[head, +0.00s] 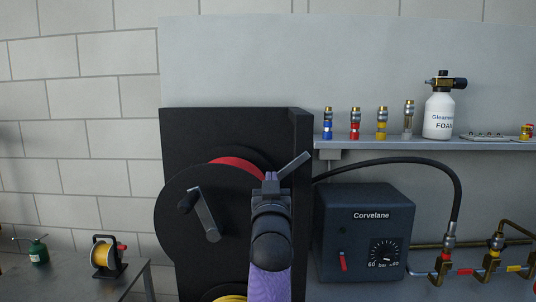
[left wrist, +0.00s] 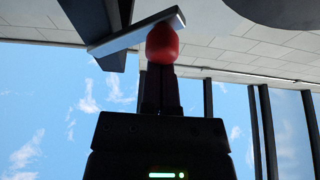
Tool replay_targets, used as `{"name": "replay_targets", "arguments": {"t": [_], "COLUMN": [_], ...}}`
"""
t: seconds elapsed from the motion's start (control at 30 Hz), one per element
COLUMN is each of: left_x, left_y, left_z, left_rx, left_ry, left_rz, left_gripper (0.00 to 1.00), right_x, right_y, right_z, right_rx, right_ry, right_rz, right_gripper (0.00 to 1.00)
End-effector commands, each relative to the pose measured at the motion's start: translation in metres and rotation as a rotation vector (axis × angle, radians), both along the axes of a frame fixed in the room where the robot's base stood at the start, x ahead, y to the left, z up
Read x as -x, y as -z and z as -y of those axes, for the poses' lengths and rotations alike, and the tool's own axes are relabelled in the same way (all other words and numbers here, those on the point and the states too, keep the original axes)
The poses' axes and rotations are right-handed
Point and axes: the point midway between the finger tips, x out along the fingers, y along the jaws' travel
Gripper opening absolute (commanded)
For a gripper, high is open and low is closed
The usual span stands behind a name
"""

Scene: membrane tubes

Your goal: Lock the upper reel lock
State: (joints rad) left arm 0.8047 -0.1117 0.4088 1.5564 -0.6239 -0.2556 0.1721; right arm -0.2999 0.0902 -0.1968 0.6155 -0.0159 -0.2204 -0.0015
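The upper reel (head: 185,225), with red hose (head: 238,164) on its drum and a grey crank (head: 205,215), is in a black cabinet (head: 228,118). A grey lever (head: 295,165) slants up to the right beside the reel. Its lower end is hidden by my left gripper (head: 270,178). In the left wrist view, a red knob (left wrist: 162,46) sits at the tips of my left gripper (left wrist: 161,70), with the grey bar (left wrist: 130,36) across it. The fingers look closed together. I cannot tell whether they touch the knob. My right gripper is out of view.
A dark Corvelane box (head: 365,245) with a red switch and a dial stands to the right, a black hose (head: 430,166) above it. A shelf (head: 390,144) holds coloured nozzles and a foam bottle (head: 440,116). A side table with a small reel (head: 104,257) is at lower left.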

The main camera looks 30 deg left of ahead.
Motion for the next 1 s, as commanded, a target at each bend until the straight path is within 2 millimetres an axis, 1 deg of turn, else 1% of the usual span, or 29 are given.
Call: {"name": "replay_targets", "arguments": {"t": [0.27,0.33,0.37,0.43,0.57,0.6,0.7,0.9,1.0], "left_x": [0.000,0.000,0.000,0.000,0.000,0.009,0.028,0.059,0.068], "left_y": [0.000,-0.003,-0.007,-0.020,-0.054,-0.036,-0.022,-0.006,-0.002], "left_z": [0.000,0.000,-0.001,-0.003,-0.009,-0.001,0.013,0.036,0.043], "left_rx": [0.001,0.001,0.000,0.000,0.000,-0.001,0.001,0.002,0.001], "left_ry": [0.000,0.000,0.000,0.001,0.002,0.004,0.005,0.005,0.005], "left_rz": [-0.001,-0.001,0.000,0.000,0.001,0.000,-0.001,-0.002,-0.001], "left_gripper": [0.00,0.00,0.00,0.00,0.00,0.00,0.00,0.00,0.00], "right_x": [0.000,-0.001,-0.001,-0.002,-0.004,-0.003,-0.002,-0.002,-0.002], "right_y": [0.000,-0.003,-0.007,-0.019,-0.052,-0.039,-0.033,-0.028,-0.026], "right_z": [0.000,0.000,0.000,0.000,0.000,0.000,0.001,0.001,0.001], "right_rx": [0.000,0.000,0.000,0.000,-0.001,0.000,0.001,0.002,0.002], "right_ry": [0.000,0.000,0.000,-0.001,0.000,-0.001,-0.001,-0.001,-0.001], "right_rz": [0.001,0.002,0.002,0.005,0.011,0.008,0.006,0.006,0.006], "right_gripper": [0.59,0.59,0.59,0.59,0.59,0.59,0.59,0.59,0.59]}}
